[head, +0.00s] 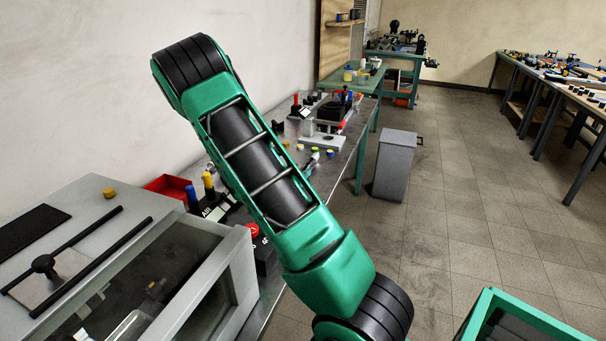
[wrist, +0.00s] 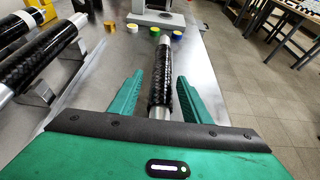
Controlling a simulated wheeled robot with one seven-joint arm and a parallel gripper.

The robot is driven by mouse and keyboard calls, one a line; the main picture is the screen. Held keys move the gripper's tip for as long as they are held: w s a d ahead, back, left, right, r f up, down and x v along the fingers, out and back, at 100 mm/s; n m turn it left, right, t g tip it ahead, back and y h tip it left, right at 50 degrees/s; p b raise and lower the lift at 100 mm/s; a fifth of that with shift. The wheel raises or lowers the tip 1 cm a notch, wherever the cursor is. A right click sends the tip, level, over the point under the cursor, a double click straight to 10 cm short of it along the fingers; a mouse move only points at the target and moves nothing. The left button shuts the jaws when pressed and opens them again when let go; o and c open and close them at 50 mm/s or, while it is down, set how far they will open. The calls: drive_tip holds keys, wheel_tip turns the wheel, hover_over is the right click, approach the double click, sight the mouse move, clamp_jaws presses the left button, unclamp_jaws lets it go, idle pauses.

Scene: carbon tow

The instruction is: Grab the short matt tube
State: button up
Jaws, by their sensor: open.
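In the wrist view, a short black tube (wrist: 160,78) with a fine woven pattern lies lengthwise on the metal bench, with a bare silver end showing at its far and near ends. My gripper (wrist: 160,76) is open, with one green finger on each side of this tube. A gap shows between the tube and each finger. The near end is partly hidden by the gripper body. To the left, a longer, shinier black tube (wrist: 45,58) with silver ends rests on metal supports.
Another dark tube (wrist: 12,47) lies at the far left. The bench's right edge drops to open tiled floor. A grey bin (head: 396,165) stands beside the bench.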

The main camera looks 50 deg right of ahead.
sight(303, 168)
drive_tip(key=shift+x, duration=2.85)
drive_tip(key=shift+w, duration=0.15)
drive_tip(key=c, duration=0.9)
